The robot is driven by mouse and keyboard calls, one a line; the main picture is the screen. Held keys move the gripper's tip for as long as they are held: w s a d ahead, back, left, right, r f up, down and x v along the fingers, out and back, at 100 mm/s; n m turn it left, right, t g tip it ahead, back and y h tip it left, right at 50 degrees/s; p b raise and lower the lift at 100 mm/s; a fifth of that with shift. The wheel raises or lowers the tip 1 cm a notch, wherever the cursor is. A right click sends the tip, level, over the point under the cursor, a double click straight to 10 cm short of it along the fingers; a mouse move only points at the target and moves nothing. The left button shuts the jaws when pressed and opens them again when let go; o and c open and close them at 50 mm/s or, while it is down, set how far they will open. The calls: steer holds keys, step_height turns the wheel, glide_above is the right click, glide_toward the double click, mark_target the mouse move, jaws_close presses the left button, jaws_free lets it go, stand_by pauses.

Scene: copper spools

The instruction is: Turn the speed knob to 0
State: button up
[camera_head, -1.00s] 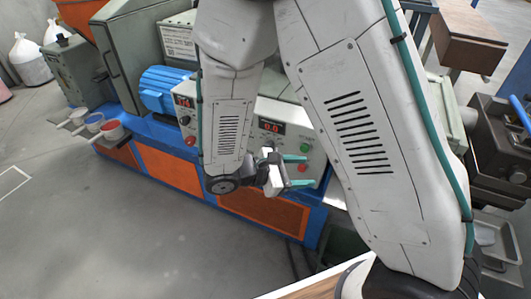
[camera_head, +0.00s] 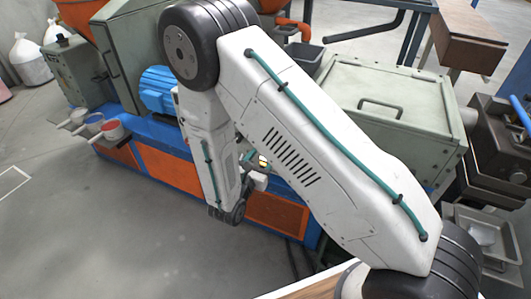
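The speed knob cannot be made out; my own arm covers most of the control panel on the blue and orange machine base. A small strip around a lit yellowish-white patch (camera_head: 263,161) shows between my arm links. My gripper (camera_head: 256,166) is close to the panel front, above the orange door. Its pale body shows beside my dark wrist joint, with a bit of teal finger. The fingers are small and partly hidden, so I cannot tell whether they are apart, or whether they touch anything.
A blue motor (camera_head: 156,91) stands left of my arm. Cups with red and blue contents (camera_head: 112,129) stick out at the base's left end. A grey-green lidded box (camera_head: 390,92) with a handle is behind my arm on the right. The grey floor (camera_head: 95,235) at left is clear.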

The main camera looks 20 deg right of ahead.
steer(key=shift+x, duration=1.4)
steer(key=c, duration=1)
steer(key=shift+n, duration=3)
steer(key=o, duration=1)
